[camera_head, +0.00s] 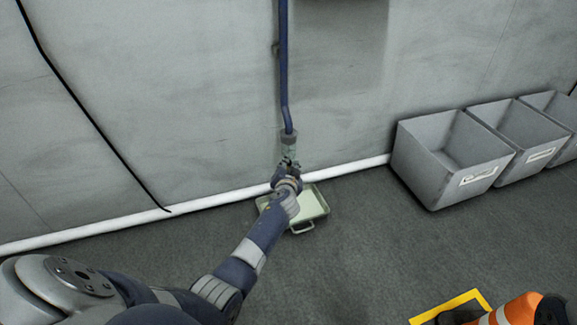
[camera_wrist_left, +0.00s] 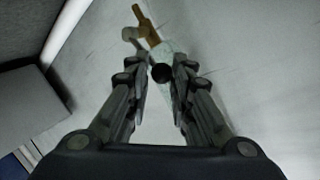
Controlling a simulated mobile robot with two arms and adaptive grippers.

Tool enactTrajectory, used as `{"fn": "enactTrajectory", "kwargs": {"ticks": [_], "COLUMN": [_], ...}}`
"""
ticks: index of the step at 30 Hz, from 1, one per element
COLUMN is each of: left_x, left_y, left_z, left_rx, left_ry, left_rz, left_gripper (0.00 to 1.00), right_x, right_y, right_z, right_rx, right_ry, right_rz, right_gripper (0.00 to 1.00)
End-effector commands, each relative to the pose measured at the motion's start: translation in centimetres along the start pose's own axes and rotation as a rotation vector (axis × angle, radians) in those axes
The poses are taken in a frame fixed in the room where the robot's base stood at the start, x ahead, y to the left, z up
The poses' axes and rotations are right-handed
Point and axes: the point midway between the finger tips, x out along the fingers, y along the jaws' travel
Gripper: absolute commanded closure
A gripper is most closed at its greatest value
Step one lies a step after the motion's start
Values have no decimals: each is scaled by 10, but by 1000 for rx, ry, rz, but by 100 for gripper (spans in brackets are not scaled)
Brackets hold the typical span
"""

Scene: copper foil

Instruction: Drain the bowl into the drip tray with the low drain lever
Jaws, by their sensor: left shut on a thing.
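My left gripper (camera_head: 288,168) is at a fitting (camera_head: 288,138) at the lower end of a blue pipe on the wall. In the left wrist view, its fingers (camera_wrist_left: 161,78) are closed in around a dark round knob (camera_wrist_left: 161,73), which looks like the end of the drain lever seen end-on. Behind it is a pale green body with a brass-coloured part (camera_wrist_left: 147,24). The drip tray (camera_head: 314,212), pale green with a front handle, lies on the floor below, partly hidden by my arm. I cannot make out the bowl or any flow. My right gripper is not in view.
Grey bins (camera_head: 447,160) stand along the wall to the right. A white pipe (camera_head: 90,233) runs along the wall's foot. The floor between is clear.

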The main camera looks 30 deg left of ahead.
Motion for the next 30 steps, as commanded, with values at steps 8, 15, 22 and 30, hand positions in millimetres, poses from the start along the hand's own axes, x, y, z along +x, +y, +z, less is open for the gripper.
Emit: {"fn": "enactTrajectory", "kwargs": {"ticks": [8,15,22,30], "left_x": [3,2,1,-2], "left_y": [-10,-7,-5,-2], "left_z": [-3,-3,-2,-1], "left_rx": [0,-1,-1,-1], "left_ry": [4,4,4,4], "left_rz": [-16,-11,-7,-4], "left_gripper": [63,61,61,61], "right_x": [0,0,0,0], "right_y": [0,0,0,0], "right_z": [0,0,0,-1], "right_rx": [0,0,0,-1], "right_ry": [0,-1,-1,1], "right_rz": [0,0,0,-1], "right_gripper": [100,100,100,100]}}
